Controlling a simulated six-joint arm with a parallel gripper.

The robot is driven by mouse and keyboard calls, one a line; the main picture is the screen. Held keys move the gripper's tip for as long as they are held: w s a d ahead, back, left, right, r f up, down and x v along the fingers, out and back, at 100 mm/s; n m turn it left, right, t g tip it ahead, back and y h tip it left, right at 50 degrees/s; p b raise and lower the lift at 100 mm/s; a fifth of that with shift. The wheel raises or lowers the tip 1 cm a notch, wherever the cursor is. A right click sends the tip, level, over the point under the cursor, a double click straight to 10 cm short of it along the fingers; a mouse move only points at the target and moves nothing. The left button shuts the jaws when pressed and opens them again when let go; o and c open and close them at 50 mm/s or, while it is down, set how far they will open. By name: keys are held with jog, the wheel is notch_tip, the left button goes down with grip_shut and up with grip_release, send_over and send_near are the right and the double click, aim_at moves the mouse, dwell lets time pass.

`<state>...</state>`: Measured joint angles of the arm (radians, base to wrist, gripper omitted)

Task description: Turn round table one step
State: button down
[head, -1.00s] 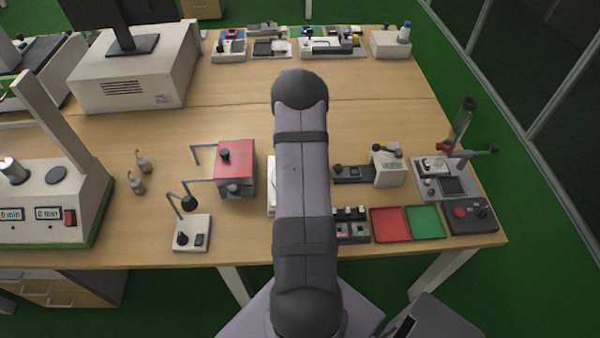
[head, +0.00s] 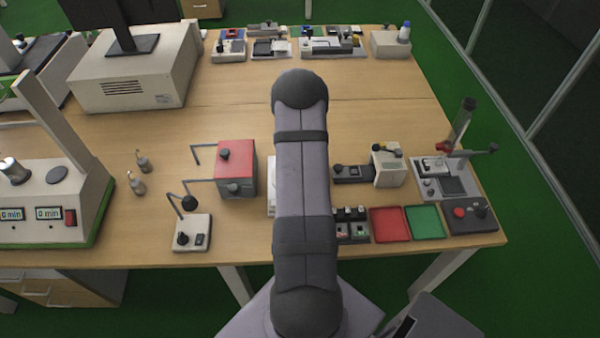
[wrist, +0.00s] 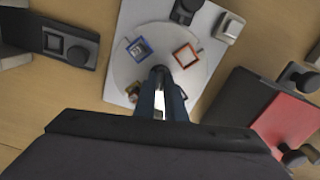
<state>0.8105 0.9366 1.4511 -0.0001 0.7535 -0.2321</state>
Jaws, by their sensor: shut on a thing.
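The round table (wrist: 128,70) is a pale grey disc on a white base plate (wrist: 190,15) in the wrist view. A blue square frame (wrist: 139,49) and a red-orange square frame (wrist: 186,56) sit on it, with a small brownish piece near its lower left edge. My gripper (wrist: 160,72) is over the disc, its fingers shut on a dark round knob (wrist: 160,70) near the middle. My fingers hide part of the disc. In the head view my arm covers the round table; only a sliver of the white base plate (head: 271,186) shows.
A red-topped box (head: 236,155) stands left of my arm. A dark block with a cream unit (head: 388,166) stands to the right. Red (head: 390,223) and green (head: 425,221) trays lie at the front right. The wood behind my arm is clear.

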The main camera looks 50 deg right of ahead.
jog(key=shift+n, duration=3.3)
jog(key=c, duration=2)
grip_release()
jog(key=shift+r+p, duration=1.8)
jog(key=shift+r, duration=0.5)
